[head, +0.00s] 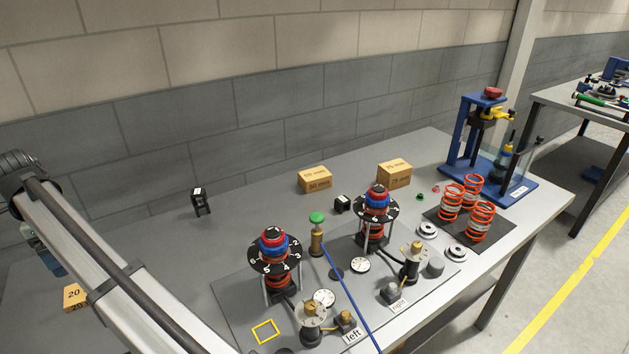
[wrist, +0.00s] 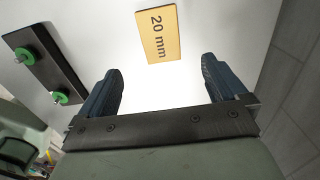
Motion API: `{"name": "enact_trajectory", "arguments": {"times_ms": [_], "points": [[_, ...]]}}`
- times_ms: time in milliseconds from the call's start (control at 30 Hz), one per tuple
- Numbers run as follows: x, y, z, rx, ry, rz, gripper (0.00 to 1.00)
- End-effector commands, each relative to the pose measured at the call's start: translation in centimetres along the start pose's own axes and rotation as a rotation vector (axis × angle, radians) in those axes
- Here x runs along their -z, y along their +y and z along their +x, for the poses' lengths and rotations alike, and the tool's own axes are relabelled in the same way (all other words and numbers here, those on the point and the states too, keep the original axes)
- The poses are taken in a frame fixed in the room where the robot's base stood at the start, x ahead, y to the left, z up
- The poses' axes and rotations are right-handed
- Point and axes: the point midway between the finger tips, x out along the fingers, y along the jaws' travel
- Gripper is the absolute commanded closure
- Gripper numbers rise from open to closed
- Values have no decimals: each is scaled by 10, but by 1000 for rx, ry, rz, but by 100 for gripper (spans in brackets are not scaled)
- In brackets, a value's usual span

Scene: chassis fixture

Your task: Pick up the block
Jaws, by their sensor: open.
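A tan block marked "20 mm" (wrist: 158,32) lies on the pale table top in the wrist view, with its printed face toward the camera. In the head view the block (head: 74,297) sits at the lower left, beside my arm. My gripper (wrist: 162,66) is open and empty, its two dark fingers spread wide. The block lies ahead of the fingertips, roughly centred between them, and its print runs along its long side. I cannot tell the exact height of the fingers above it.
A dark bar with green knobs (wrist: 45,68) lies left of my gripper in the wrist view. Two other tan blocks, marked 50 mm (head: 315,180) and 75 mm (head: 394,174), stand near the wall. The spring fixtures (head: 275,262) occupy the middle front.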

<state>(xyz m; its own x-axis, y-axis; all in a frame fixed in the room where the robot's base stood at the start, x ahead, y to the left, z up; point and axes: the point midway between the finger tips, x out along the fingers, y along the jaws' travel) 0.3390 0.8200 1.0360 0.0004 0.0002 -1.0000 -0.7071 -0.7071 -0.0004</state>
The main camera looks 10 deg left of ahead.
Motion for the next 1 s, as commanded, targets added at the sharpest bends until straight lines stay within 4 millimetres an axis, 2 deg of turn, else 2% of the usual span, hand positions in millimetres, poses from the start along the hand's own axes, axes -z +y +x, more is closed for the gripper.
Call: {"name": "enact_trajectory", "arguments": {"times_ms": [367, 467, 533, 667, 1000], "points": [[0, 0, 0, 0, 0, 0, 0], [8, -4, 0, 0, 0, 10, 0], [21, -10, 0, 0, 0, 27, 0], [69, -29, 0, 0, 0, 86, 0], [239, -78, 0, 0, 0, 289, 0]]}}
